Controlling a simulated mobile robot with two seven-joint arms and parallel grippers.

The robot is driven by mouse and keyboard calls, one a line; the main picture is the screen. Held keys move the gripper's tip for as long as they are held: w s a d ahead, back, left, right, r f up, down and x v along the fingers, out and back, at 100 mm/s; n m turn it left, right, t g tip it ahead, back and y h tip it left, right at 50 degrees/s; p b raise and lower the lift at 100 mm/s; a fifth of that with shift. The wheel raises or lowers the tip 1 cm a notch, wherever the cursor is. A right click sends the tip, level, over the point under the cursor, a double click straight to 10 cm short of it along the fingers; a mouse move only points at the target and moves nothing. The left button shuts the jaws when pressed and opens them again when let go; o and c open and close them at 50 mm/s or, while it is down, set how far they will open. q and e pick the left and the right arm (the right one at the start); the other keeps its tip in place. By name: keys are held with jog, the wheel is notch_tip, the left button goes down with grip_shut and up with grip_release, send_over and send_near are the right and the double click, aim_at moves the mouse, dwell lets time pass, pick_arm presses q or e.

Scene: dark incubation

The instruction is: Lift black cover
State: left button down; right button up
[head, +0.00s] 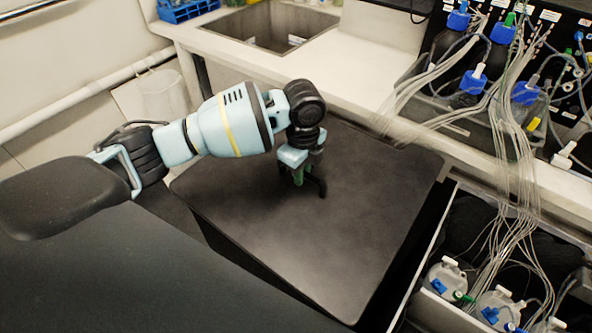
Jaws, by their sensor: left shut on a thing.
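The black cover (330,240) shows as a broad, dark, flat-topped panel in the middle of the head view. My left gripper (311,187) is over its upper middle, pointing down, with its dark fingers at the top surface. The left gripper is shut on the cover, but the part between the fingers is small and mostly hidden. A bit of green (298,176) shows beside the fingers; I cannot tell what it is. What lies under the cover is hidden. My right gripper is not in view.
A pale bench with a sink (270,26) and a blue rack (186,9) runs behind. Blue-capped bottles (471,83) with many thin tubes stand at the right. An open drawer (436,240) with more bottles is close to the cover's right edge.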

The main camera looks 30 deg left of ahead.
pick_arm(q)
jog(key=s+d, duration=0.2)
jog(key=d, duration=0.2)
jog(key=s+d+r, duration=0.1)
jog(key=s+d, duration=0.1)
jog(key=d, duration=0.2)
jog(key=s+d, duration=0.2)
jog(key=d, duration=0.2)
jog(key=shift+s+r, duration=0.1)
jog(key=shift+r, duration=0.1)
jog(key=shift+d, duration=0.1)
jog(key=shift+s, duration=0.1)
